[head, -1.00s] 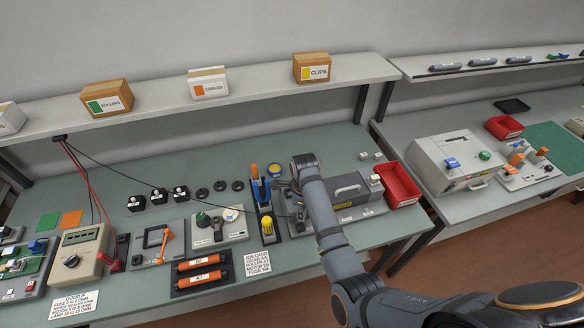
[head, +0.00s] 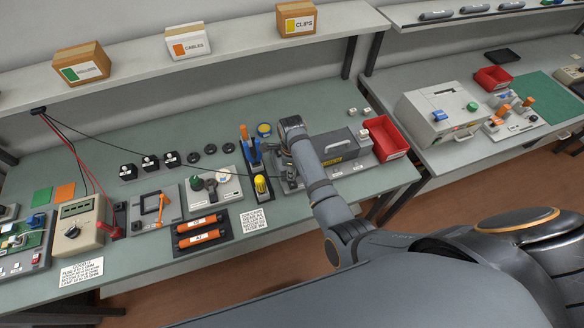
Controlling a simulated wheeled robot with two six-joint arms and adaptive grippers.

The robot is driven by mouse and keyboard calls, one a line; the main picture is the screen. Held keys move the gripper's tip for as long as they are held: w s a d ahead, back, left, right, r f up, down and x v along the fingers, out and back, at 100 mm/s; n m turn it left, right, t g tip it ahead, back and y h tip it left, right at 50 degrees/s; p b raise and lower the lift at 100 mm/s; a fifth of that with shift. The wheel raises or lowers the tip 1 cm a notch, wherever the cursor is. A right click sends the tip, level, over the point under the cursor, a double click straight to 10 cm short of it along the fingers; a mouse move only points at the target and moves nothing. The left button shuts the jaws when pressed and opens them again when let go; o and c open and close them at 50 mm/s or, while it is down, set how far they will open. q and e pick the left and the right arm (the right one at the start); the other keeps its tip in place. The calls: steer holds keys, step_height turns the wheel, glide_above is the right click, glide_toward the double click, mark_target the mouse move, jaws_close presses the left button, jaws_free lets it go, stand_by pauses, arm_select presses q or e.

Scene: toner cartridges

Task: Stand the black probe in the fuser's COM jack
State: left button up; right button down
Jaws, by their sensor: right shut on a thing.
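My right gripper (head: 289,176) points down at the fuser's left end, shut on the black probe. The probe is almost wholly hidden by the gripper and wrist. Its thin black lead (head: 170,139) runs from the hook under the shelf to the gripper. The COM jack cannot be made out, and I cannot tell whether the probe tip touches it. My left gripper is not in view.
A yellow-capped tool (head: 261,185) and a blue-and-orange tool (head: 252,152) stand just left of the gripper. A red bin (head: 387,140) stands right of the fuser. The multimeter (head: 80,228) and red probe (head: 107,229) are at the left.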

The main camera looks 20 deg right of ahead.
steer(key=shift+f, duration=1.15)
steer(key=shift+f+b, duration=0.8)
steer(key=shift+f, duration=0.2)
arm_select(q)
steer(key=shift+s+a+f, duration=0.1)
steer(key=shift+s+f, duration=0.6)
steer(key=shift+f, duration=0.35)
arm_select(e)
steer(key=shift+f, duration=0.35)
arm_select(q)
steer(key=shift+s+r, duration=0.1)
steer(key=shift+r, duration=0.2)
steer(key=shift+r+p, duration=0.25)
steer(key=shift+p, duration=0.15)
